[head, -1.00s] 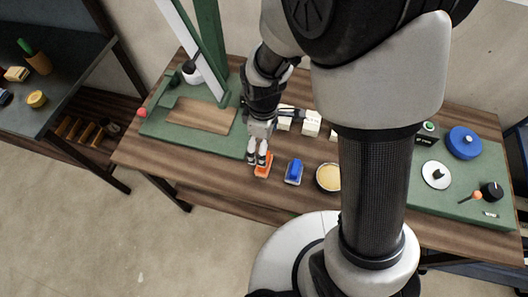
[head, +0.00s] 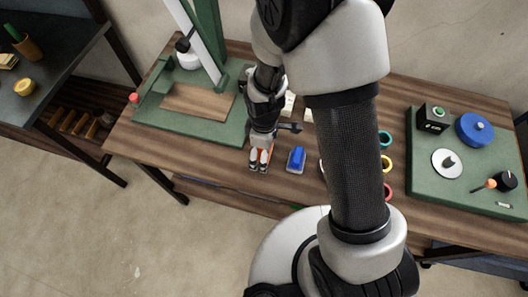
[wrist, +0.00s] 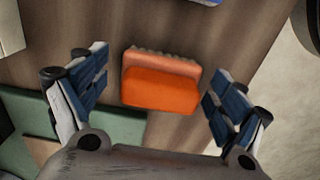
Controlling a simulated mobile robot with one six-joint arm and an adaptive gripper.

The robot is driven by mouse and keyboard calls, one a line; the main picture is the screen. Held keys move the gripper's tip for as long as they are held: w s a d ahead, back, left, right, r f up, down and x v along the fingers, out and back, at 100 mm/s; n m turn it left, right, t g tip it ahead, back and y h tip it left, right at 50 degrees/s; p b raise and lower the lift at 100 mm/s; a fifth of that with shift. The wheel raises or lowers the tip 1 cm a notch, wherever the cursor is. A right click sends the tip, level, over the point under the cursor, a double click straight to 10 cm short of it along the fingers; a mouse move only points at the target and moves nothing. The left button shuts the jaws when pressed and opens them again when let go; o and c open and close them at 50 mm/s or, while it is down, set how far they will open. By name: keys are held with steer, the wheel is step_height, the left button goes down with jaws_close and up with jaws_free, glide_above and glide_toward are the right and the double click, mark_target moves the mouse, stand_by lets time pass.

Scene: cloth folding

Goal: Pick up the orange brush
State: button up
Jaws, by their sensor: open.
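The orange brush (wrist: 160,90) lies on the wooden table, centred between my open fingers in the wrist view. It has a bright orange block and a paler, ridged edge on its far side. My gripper (wrist: 155,100) is open, with one blue-padded finger on each side of the brush and a gap on both sides. In the head view my gripper (head: 260,163) points down over the orange brush (head: 269,150), which is mostly hidden behind the fingers. I cannot tell the exact height of the fingertips above the table.
A blue brush-like object (head: 296,159) sits just right of my gripper. A green board (head: 215,130) with a brown panel (head: 197,101) lies to the left. Coloured rings (head: 386,163) and a green panel (head: 460,188) with knobs are to the right. The table's front edge is close.

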steer(key=c, duration=1.2)
steer(key=shift+r, duration=0.15)
step_height(320, 180, up, 20)
steer(key=p, duration=0.7)
